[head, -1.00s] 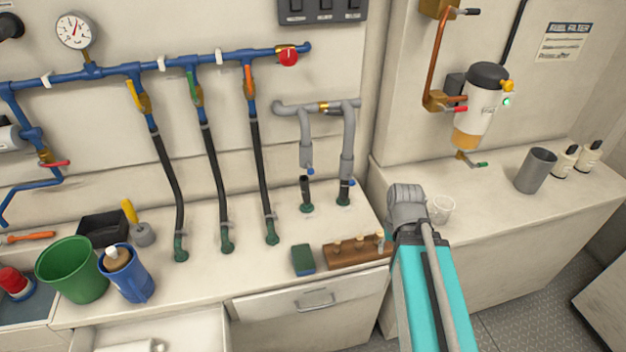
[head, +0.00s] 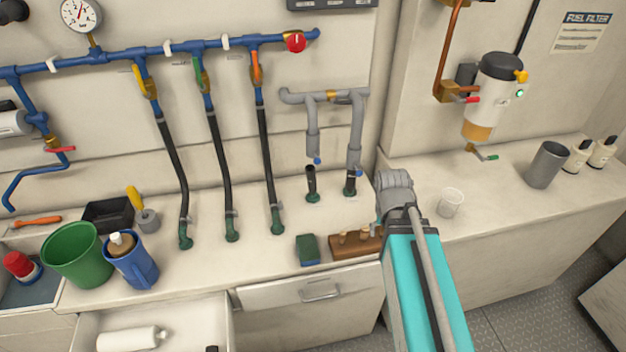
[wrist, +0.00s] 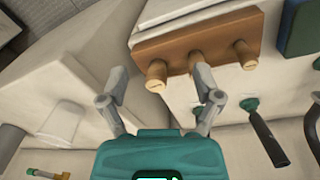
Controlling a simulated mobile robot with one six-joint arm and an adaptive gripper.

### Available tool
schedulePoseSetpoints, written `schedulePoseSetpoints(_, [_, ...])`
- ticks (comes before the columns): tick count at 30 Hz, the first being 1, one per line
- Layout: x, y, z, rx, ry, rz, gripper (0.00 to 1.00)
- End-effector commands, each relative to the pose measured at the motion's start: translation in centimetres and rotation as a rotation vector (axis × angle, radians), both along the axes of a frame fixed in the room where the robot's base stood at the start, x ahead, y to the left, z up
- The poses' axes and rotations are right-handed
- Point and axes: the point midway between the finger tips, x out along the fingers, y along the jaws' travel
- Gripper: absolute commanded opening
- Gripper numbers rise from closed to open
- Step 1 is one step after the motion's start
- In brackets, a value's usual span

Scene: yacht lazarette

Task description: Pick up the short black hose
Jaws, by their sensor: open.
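The short black hose (head: 311,180) stands upright on a green fitting on the counter, under the left leg of the grey pipe (head: 312,130). Its top looks free, just below the pipe end. In the wrist view a short black hose (wrist: 268,137) with a green foot lies right of my gripper (wrist: 160,76), apart from it. My gripper is open and empty, its fingers pointing toward a wooden block with pegs. In the head view my arm's end is right of the hose, and the fingers cannot be made out.
The wooden peg block (head: 352,248) and a green-blue sponge (head: 307,249) lie in front of the hose. Longer black hoses (head: 270,165) hang at left. A clear cup (head: 451,203) stands right of my arm. An open drawer (head: 190,320) juts out below.

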Motion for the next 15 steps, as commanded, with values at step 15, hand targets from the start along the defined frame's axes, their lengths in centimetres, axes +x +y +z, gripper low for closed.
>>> schedulePoseSetpoints(15, [8.0,8.2,-2.1,-0.324,-0.361,-0.275,0.83])
